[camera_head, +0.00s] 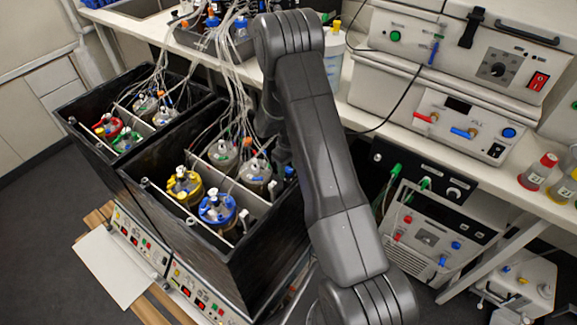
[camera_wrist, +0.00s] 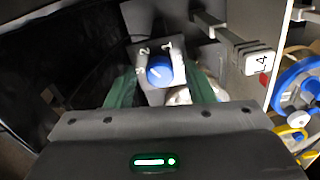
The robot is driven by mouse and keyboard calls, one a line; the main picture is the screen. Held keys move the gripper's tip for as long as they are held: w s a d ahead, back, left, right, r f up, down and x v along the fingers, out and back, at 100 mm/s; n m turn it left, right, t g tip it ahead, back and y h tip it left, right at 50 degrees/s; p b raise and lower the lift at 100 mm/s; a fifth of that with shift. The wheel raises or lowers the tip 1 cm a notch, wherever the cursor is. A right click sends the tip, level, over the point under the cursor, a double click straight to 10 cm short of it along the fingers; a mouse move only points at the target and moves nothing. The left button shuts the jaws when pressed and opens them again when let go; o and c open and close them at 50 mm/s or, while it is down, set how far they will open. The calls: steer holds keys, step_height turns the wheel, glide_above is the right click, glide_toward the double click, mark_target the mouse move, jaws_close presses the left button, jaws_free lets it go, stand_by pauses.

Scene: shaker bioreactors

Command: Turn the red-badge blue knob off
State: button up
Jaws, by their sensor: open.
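A blue knob (camera_wrist: 160,71) with a white pointer line sits on a pale plate (camera_wrist: 149,52) marked 1, 2 and 3 in the wrist view. Which mark the pointer indicates is hard to tell. My gripper (camera_wrist: 161,88) is open, with one green finger on each side of the knob. I cannot tell whether either finger touches it. A small red patch (camera_wrist: 263,80) shows below a white tag marked 4 (camera_wrist: 261,62), right of the knob. In the head view my arm hides the gripper, and I cannot pick out this knob with certainty.
A blue-capped vessel (camera_wrist: 300,88) stands close on the right in the wrist view. The head view shows black tubs (camera_head: 150,205) holding capped vessels, with many tubes above. A bench (camera_head: 470,175) with instruments stands right of my arm.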

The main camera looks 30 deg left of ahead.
steer(key=c, duration=1)
